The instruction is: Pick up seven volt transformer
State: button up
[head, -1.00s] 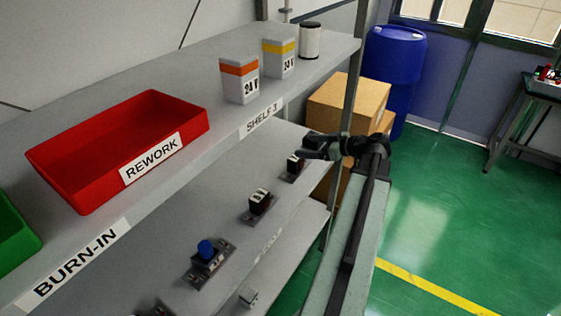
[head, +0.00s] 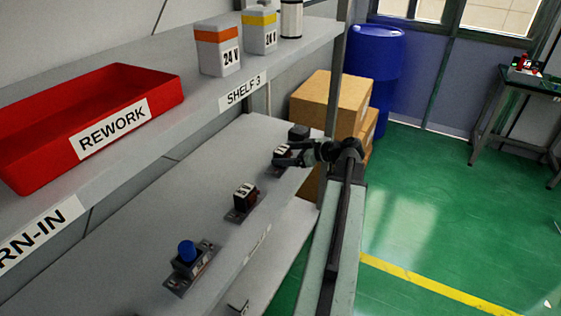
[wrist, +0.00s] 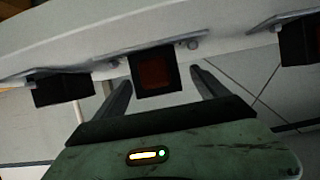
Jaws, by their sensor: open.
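A small dark block with a white label (head: 283,153), on a flat mounting plate, stands on the middle shelf in the head view; its label is too small and covered to read as seven volt. My gripper (head: 294,154) is right at this block and partly hides it. In the wrist view, a dark block with a reddish face (wrist: 155,72) lies between and beyond the tips of my open gripper (wrist: 160,83). The fingers are on either side of it, and I cannot tell if they touch it.
Another labelled block (head: 245,195), a part with a blue knob (head: 189,258) and a grey block (head: 298,131) share the shelf. Cardboard boxes (head: 325,98) stand behind the shelf end. Open floor lies right.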

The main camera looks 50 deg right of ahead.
aim_at(276, 156)
jog(key=b+x, duration=0.1)
jog(key=x, duration=0.1)
jog(key=f+b+x, duration=0.1)
jog(key=x, duration=0.2)
jog(key=shift+s+d+r+b, duration=0.1)
jog(key=shift+s+d+b, duration=0.1)
jog(key=shift+d+b, duration=0.1)
jog(key=shift+w+a, duration=0.1)
jog(key=shift+w, duration=0.15)
jog(key=shift+c, duration=0.3)
jog(key=shift+r, duration=0.1)
grip_shut()
